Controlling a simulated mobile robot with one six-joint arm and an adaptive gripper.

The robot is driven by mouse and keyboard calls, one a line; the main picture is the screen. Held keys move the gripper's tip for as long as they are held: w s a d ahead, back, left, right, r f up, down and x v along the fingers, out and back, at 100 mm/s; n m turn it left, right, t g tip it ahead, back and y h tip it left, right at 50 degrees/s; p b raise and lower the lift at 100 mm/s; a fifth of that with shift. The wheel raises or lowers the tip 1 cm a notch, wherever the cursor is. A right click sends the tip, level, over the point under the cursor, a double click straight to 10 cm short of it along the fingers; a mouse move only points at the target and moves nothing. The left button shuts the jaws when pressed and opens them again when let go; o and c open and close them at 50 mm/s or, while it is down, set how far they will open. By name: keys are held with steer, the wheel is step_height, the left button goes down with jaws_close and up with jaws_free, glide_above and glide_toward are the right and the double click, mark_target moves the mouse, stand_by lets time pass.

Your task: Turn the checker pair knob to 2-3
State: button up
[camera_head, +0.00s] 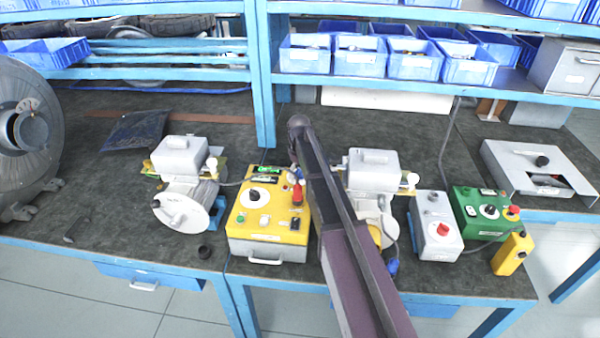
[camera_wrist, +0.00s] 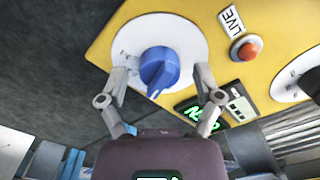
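The yellow checker box (camera_head: 268,246) stands on the bench in the middle of the head view. In the wrist view its yellow panel (camera_wrist: 195,25) carries a blue knob (camera_wrist: 160,70) on a round white dial (camera_wrist: 150,32). The knob's white mark points down and slightly left in that view. The dial's lettering is too blurred to read. My gripper (camera_wrist: 160,78) is open, with one finger on each side of the knob. I cannot tell whether either finger touches it. In the head view my arm hides part of the box's right side.
The panel also has a red button (camera_wrist: 246,49) beside a LIVE label, a lit green display (camera_head: 267,169) and a black knob (camera_head: 255,195). Motor-like machines (camera_head: 180,155) stand on both sides. A grey control box (camera_head: 437,222) and a green box (camera_head: 480,212) are to the right.

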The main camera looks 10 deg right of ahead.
steer(key=c, duration=0.9)
steer(key=shift+m, duration=0.3)
steer(key=m, duration=0.3)
steer(key=shift+m, duration=2)
steer(key=o, duration=1.1)
steer(key=shift+o, duration=0.2)
